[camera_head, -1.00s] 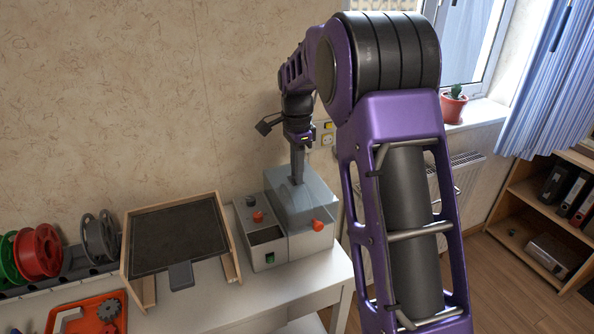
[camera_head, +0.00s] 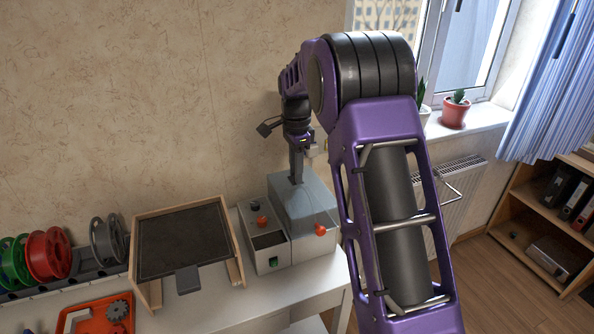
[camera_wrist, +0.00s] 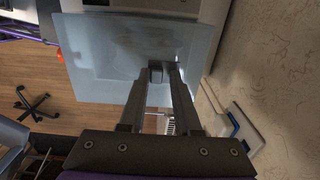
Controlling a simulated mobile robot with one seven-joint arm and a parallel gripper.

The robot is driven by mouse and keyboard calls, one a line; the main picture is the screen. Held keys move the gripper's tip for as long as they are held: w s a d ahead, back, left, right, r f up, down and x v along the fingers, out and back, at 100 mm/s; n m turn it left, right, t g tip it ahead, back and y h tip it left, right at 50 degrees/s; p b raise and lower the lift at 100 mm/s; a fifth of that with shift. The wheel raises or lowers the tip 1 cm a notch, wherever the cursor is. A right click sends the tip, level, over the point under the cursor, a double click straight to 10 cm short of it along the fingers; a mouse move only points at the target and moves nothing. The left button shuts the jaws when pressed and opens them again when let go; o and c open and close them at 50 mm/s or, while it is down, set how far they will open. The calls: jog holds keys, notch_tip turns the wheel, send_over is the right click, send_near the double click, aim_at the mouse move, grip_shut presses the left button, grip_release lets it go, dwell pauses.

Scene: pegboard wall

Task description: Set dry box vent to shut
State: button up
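The dry box (camera_head: 305,215) is a grey box with a smooth grey upper cover, standing on the white table by the wall. An orange-red knob (camera_head: 320,229) sticks out at its right front; I cannot tell whether it is the vent. My gripper (camera_head: 297,179) points down at the top of the cover. In the wrist view my gripper (camera_wrist: 160,73) has its two fingers apart, with the pale bluish cover (camera_wrist: 105,65) beyond them. A small dark piece (camera_wrist: 156,75) shows between the fingertips; I cannot tell whether they touch it. The vent and its setting are not clearly visible.
A control panel with a red knob (camera_head: 262,221) and a green switch (camera_head: 273,262) adjoins the cover. A wooden-framed dark plate (camera_head: 185,243) stands to the left, then spools (camera_head: 48,255) and an orange tray (camera_head: 97,315). The wall (camera_head: 130,100) is close behind.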

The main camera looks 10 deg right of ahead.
jog(key=shift+o, duration=1.1)
notch_tip(320, 180, up, 17)
jog(key=p, duration=0.3)
jog(key=shift+r, duration=0.15)
